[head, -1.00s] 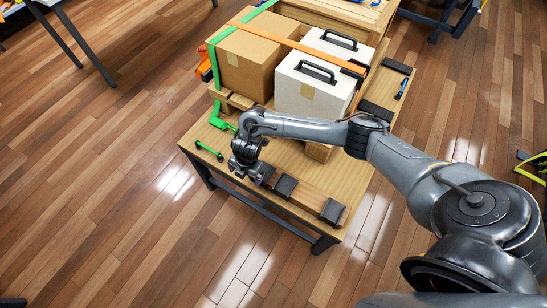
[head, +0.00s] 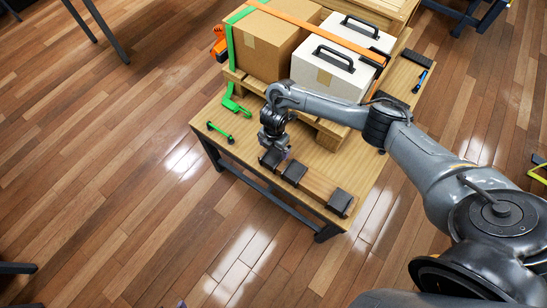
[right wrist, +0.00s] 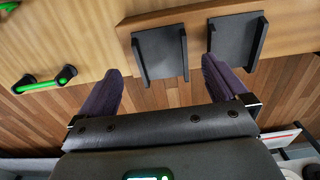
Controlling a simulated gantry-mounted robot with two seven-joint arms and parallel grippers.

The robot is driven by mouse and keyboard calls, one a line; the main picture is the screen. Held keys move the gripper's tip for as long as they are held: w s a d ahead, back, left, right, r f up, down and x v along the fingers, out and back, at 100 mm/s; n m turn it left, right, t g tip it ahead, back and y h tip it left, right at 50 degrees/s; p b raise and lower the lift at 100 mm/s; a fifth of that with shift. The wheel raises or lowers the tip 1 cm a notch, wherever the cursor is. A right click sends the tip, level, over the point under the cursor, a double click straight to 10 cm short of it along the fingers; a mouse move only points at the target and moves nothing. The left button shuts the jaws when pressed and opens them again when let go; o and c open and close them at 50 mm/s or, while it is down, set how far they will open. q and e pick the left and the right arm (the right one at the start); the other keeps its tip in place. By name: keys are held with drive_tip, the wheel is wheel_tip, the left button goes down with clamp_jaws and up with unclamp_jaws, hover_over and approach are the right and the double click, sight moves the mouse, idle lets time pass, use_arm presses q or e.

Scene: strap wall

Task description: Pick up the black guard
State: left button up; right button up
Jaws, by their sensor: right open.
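Several black guards lie along the front edge of the wooden table. The leftmost black guard (head: 270,160) is partly covered by my right gripper (head: 275,150) in the head view. A middle guard (head: 294,173) and a right guard (head: 340,202) sit on a wooden board. In the right wrist view my right gripper (right wrist: 163,70) is open and empty, its two dark fingers pointing at the table edge. The leftmost guard (right wrist: 158,52), an angled plate with raised sides, shows between the fingertips. Another guard (right wrist: 236,42) is beyond the right finger. My left gripper is not in view.
A cardboard box (head: 268,42) and white cases (head: 338,70) stand strapped on a pallet behind my arm. A green hook (head: 234,106) and a green bar with black ends (head: 219,132) lie left of the gripper. The floor in front is clear.

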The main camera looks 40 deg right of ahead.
sight(275, 155)
wheel_tip(275, 155, down, 4)
drive_tip(key=shift+s+f+b, duration=0.1)
drive_tip(key=shift+b, duration=0.6)
drive_tip(key=shift+d, duration=0.1)
drive_tip(key=shift+c, duration=0.5)
drive_tip(key=c, duration=1)
